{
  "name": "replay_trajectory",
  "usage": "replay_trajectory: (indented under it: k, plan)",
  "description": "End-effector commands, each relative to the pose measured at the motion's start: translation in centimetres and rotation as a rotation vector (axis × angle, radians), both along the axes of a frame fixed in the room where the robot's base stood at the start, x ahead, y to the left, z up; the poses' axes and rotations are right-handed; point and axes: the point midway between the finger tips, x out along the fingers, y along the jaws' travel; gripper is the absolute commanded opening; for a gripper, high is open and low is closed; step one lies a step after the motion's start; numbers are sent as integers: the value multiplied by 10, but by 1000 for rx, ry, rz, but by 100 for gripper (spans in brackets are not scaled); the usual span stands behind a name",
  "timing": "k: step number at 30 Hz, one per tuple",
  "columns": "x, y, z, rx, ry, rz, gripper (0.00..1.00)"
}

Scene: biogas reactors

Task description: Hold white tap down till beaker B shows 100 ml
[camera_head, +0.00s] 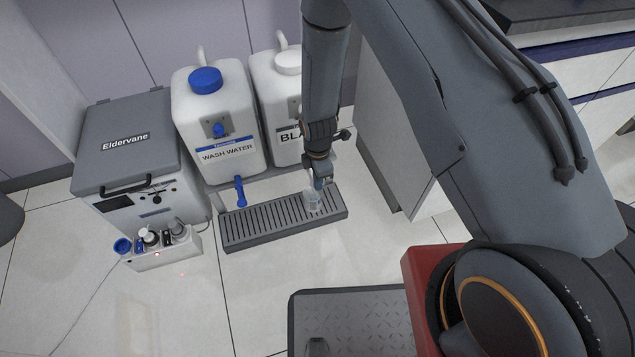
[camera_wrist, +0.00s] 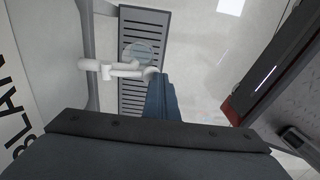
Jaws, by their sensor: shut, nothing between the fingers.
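The white tap (camera_wrist: 115,70) reaches out over the drip tray (camera_wrist: 131,105) in the wrist view; in the head view my arm hides it. A clear beaker (camera_head: 313,203) stands upright on the grille, under the tap's outer end; it also shows in the wrist view (camera_wrist: 138,52). Its letter, marks and liquid level cannot be read. My gripper (camera_wrist: 160,78) is shut and empty, its tips at the outer end of the tap. Whether they touch or press it, I cannot tell. The white-capped jug (camera_head: 288,119), its label partly hidden, stands behind my arm.
Left of it stands the blue-capped WASH WATER jug (camera_head: 218,118) with a blue tap (camera_head: 240,191). Farther left are a grey Eldervane box (camera_head: 128,140) and a small rack of bottles (camera_head: 160,258). A white cabinet (camera_head: 392,150) stands close right. The floor before the tray is clear.

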Motion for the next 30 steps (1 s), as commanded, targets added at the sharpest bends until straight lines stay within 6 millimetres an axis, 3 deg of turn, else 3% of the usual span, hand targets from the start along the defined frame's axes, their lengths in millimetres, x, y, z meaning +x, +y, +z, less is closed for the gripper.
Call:
replay_trajectory:
  k: [17,23,30]
  plan:
    - [0,0,10,1,-2,0,0]
    - [-2,-1,32,1,-2,0,0]
    - [-7,-2,75,1,-3,0,0]
